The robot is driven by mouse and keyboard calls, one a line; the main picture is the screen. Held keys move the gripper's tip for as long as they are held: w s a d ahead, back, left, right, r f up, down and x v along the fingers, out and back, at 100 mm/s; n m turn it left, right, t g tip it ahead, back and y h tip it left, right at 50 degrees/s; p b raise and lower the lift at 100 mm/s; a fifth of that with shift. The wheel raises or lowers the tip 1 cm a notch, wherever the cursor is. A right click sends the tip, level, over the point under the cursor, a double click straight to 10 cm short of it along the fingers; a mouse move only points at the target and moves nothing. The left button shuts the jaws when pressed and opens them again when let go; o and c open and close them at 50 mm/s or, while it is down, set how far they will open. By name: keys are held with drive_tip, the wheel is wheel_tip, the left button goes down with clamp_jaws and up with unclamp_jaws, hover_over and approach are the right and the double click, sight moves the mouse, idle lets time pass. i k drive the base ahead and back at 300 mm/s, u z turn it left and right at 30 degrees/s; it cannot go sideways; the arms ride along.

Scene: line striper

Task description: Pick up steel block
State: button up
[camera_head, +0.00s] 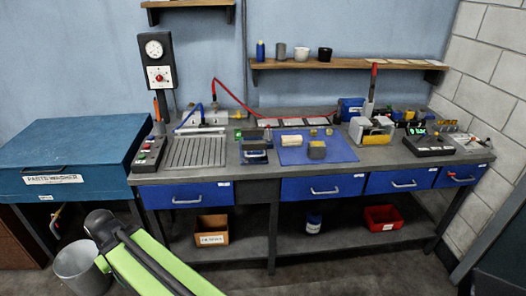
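A blue mat (345,146) lies on the workbench near its middle. On its front part sits a small squarish block (316,150), grey with a yellowish tint, which may be the steel block; its material is too small to tell. A longer cream block (297,141) lies behind it to the left, with small brass-coloured pieces (313,132) further back. My green arm link shows at the lower left, well apart from the mat and in front of the bench. My gripper's fingers cannot be seen.
The grey workbench (375,155) carries a grooved plate (195,151), a vise-like grey machine (371,130) and a black box with a green display (429,145). A blue parts washer (70,150) stands left. A grey bin (82,270) is on the floor by my arm.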

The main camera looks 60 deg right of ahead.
sight(317, 150)
drive_tip(key=u, duration=1.35)
drive_tip(key=k, duration=1.6)
drive_tip(key=z, duration=1.35)
drive_tip(key=i, duration=1.3)
drive_tip(key=u, duration=0.1)
